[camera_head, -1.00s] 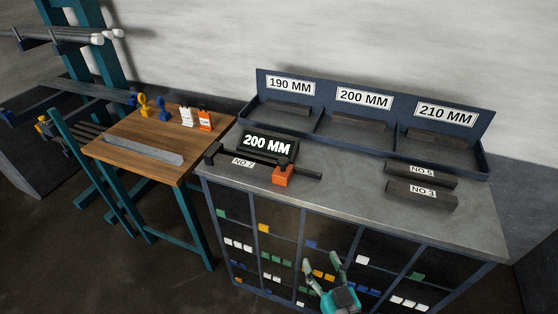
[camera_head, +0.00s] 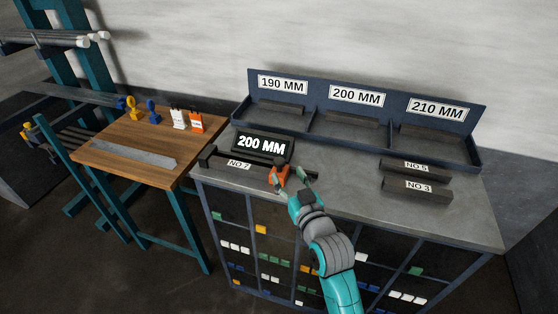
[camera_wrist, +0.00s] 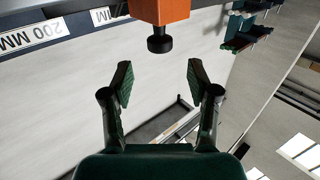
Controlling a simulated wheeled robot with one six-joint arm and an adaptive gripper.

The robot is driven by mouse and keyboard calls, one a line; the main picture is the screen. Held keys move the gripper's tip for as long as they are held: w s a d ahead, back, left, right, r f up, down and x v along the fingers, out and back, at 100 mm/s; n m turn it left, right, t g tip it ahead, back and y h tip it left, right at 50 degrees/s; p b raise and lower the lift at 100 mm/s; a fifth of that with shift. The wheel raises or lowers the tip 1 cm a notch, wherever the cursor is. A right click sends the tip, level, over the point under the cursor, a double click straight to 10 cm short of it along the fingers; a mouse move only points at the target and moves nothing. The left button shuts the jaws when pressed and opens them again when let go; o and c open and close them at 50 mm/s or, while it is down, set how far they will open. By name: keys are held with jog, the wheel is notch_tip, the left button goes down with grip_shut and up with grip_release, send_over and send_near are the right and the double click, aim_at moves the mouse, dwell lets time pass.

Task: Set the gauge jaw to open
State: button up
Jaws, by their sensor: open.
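The orange gauge jaw (camera_head: 279,174) sits on the dark gauge bar (camera_head: 222,160) near the front of the grey bench top. In the wrist view the orange jaw (camera_wrist: 160,10) shows at the top edge, with a black knob (camera_wrist: 160,42) on its end. My gripper (camera_head: 293,183) is right at the jaw in the head view. In the wrist view my gripper (camera_wrist: 158,82) is open and empty, its fingers either side of the line to the knob and apart from it. A black display (camera_head: 263,145) reading 200 MM stands behind the bar.
A blue tray (camera_head: 475,162) with bays marked 190, 200 and 210 MM stands along the back. Dark bars marked NO 5 (camera_head: 416,171) and NO 3 (camera_head: 417,189) lie at the right. A wooden table (camera_head: 135,135) at the left holds a grey bar, tags and padlocks.

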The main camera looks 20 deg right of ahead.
aim_at(282, 165)
jog(key=w, duration=0.7)
jog(key=shift+w+a, duration=0.15)
jog(key=shift+a, duration=0.05)
grip_shut()
